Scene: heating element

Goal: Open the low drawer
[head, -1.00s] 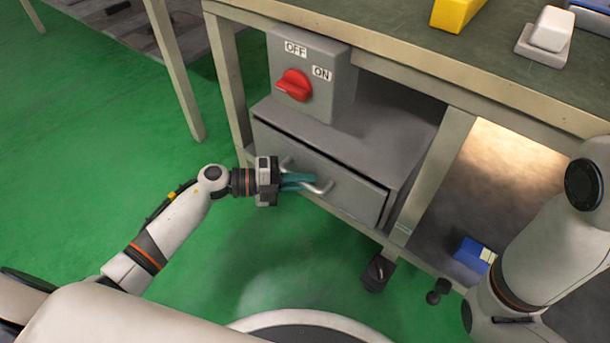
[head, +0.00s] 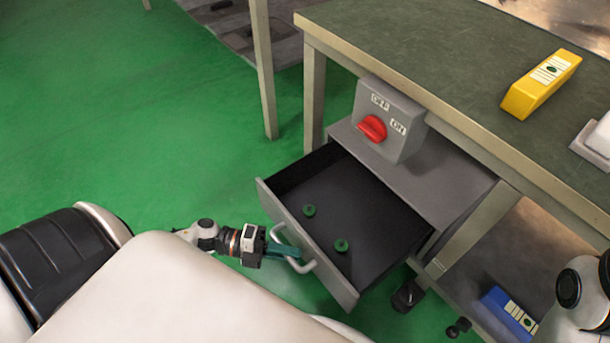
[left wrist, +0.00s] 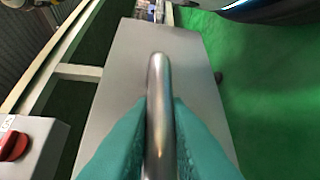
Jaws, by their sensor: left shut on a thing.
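The low grey drawer (head: 300,243) under the workbench stands well open in the head view. Its dark inside shows, with two small green round pieces (head: 309,210) (head: 341,246) lying apart on its floor. My left gripper (head: 284,250) is at the drawer's front, shut on the metal bar handle (head: 305,265). In the left wrist view the two teal fingers (left wrist: 160,135) lie on either side of the handle (left wrist: 158,90), with the drawer's front panel (left wrist: 120,75) behind it. My right arm shows in part at the lower right of the head view; its gripper is out of view.
A grey switch box (head: 400,112) with a red knob (head: 372,129) is above the drawer cabinet. A yellow box (head: 541,84) lies on the workbench top (head: 440,50). A blue box (head: 508,312) is on the lower shelf. Green floor (head: 120,110) is clear at the left.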

